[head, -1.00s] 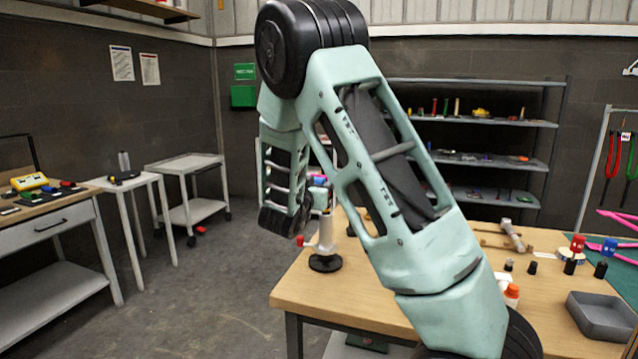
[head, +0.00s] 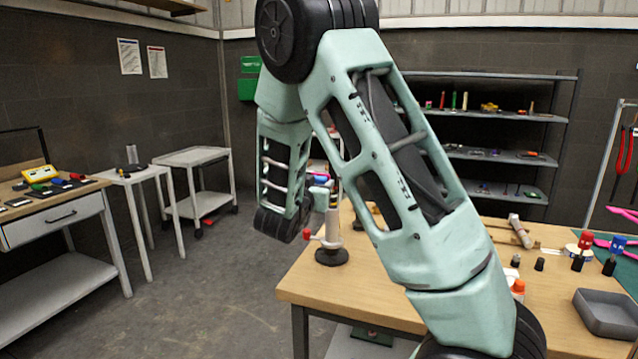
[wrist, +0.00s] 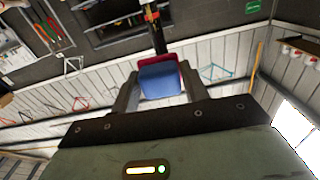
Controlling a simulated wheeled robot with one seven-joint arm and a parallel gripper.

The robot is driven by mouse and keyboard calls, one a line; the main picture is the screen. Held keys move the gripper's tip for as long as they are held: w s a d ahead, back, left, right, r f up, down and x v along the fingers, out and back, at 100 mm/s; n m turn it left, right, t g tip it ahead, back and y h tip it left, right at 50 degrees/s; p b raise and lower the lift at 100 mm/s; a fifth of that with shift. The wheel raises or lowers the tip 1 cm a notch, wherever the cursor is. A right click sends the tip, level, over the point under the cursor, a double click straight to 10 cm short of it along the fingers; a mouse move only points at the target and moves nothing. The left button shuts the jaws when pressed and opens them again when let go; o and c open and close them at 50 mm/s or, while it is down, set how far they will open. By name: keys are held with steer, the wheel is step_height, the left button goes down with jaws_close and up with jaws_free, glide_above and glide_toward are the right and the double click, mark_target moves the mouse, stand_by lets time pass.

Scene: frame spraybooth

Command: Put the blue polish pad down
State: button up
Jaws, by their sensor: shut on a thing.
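The blue polish pad (wrist: 160,81) shows in the wrist view as a rounded blue block with a red edge behind it. My gripper (wrist: 160,75) is shut on it, one finger on each side. The pad is held up, with wall panels and hanging tools in the background and no surface touching it in this view.
A wooden workbench (head: 310,285) stands at the right, bearing a stand with a red knob (head: 332,243), a grey tray (head: 605,314) and small bottles. Its near left part is clear. A small white table (head: 150,173), a trolley (head: 193,158) and a drawer bench (head: 60,225) stand left. Open floor lies between.

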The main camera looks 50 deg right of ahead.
stand_by(0.8)
steer(key=w+a+f+n+t+y, duration=0.2)
steer(key=w+a+f+t, duration=0.1)
steer(key=a+f, duration=0.65)
steer(key=s+a+f+n+t+y, duration=0.4)
steer(key=a+f+y, duration=0.3)
steer(key=f, duration=0.4)
steer(key=s+a+f+n+t+y, duration=0.4)
steer(key=a+f+n+y, duration=0.3)
steer(key=f, duration=0.5)
steer(key=shift+s+a+f+y, duration=0.3)
steer(key=shift+s+a, duration=0.1)
steer(key=shift+s, duration=0.4)
steer(key=shift+s, duration=0.15)
